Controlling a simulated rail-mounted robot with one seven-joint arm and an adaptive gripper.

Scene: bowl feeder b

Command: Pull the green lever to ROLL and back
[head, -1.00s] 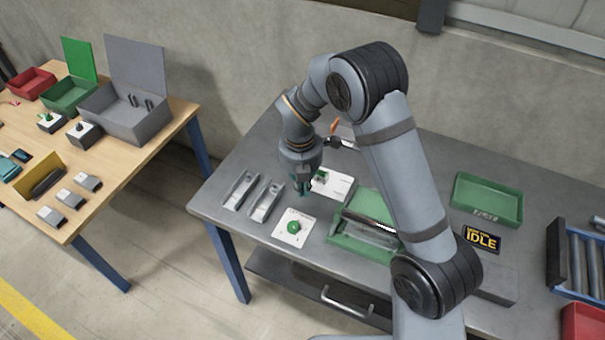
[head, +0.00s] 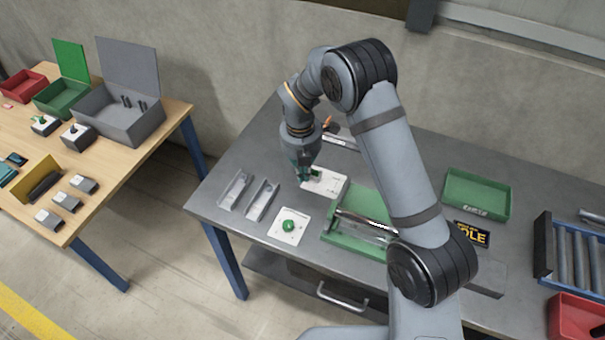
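My gripper (head: 303,177) hangs pointing down over the grey metal table, at the left edge of a white panel. The white panel (head: 331,185) carries a small green part (head: 316,175), which looks like the green lever. My fingertips are just left of this part; I cannot tell whether they touch it. The fingers are small and partly merged with the green, so their opening does not show. No ROLL marking is readable.
A white plate with a round green knob (head: 289,225) lies in front of my gripper. Two grey channel brackets (head: 262,200) lie left. A green tray with a metal roller (head: 340,238) is right, partly behind my arm. An orange-tipped item (head: 328,120) stands behind.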

